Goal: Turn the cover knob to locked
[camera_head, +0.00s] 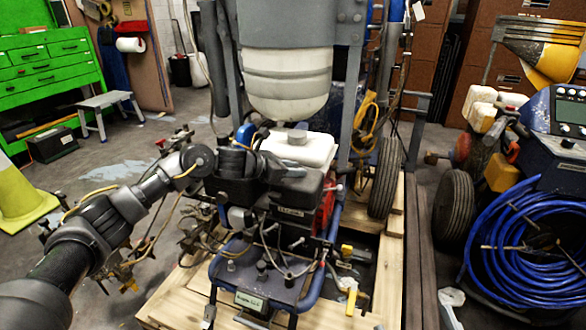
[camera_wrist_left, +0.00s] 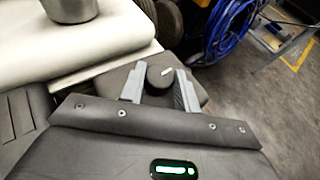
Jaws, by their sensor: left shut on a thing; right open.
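The cover knob (camera_wrist_left: 160,76) is a round black knob with a short white mark. It sits on a dark cover (camera_wrist_left: 197,92), beside the white tank. In the left wrist view the grey fingers of my left gripper (camera_wrist_left: 160,84) stand on either side of the knob, shut on it. The mark lies nearly level across the picture, tilted slightly up to the right. In the head view my left gripper (camera_head: 284,168) reaches the dark engine cover (camera_head: 295,188) from the left; its own body hides much of the knob there. My right gripper is out of view.
The white tank (camera_head: 310,150) with a grey cap (camera_head: 297,136) stands just behind the cover. A large hopper (camera_head: 287,75) hangs above. Wheels, hoses and a coil of blue hose (camera_head: 520,240) are to the right.

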